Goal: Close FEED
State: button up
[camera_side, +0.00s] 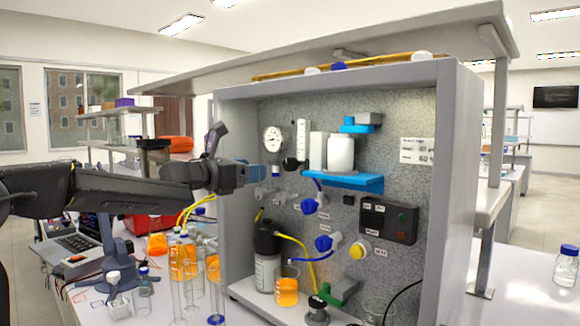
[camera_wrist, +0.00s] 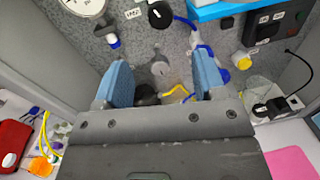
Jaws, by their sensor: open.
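My gripper (camera_side: 258,173) reaches in from the left, in front of the upright speckled panel (camera_side: 385,113). In the wrist view my gripper (camera_wrist: 163,68) has its two blue fingers wide apart, with nothing held. A small grey fitting (camera_wrist: 160,69) on the panel shows between the fingers. A round black knob (camera_wrist: 160,14) with a white mark is above them, beside a small white label (camera_wrist: 133,13) that may read FEED. The knob also shows in the side view (camera_side: 290,163). Blue valve handles (camera_side: 309,206) and (camera_side: 323,243) sit lower right on the panel.
A blue shelf (camera_side: 345,181) with white containers juts out from the panel. A round gauge (camera_side: 273,139) is above my gripper. A black control box (camera_side: 388,221) is at right. A dark-capped bottle (camera_side: 267,262) and an orange-filled beaker (camera_side: 287,291) stand below, with yellow tubing nearby.

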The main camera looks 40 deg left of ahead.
aim_at(287, 165)
jog(key=w, duration=0.4)
jog(key=w+d, duration=0.1)
jog(key=w, duration=0.7)
jog(key=shift+w+d, duration=0.2)
jog(key=shift+w, duration=0.1)
jog(key=shift+c, duration=0.4)
jog(key=c, duration=0.8)
jog(key=m, duration=0.4)
jog(key=shift+m+g, duration=0.3)
jog(key=o, duration=0.9)
jog(key=shift+s, duration=0.1)
jog(key=s, duration=0.4)
jog(key=s+a, duration=0.1)
jog(key=s, duration=0.8)
jog(key=shift+s+a+r, duration=0.2)
jog(key=shift+s+r, duration=0.1)
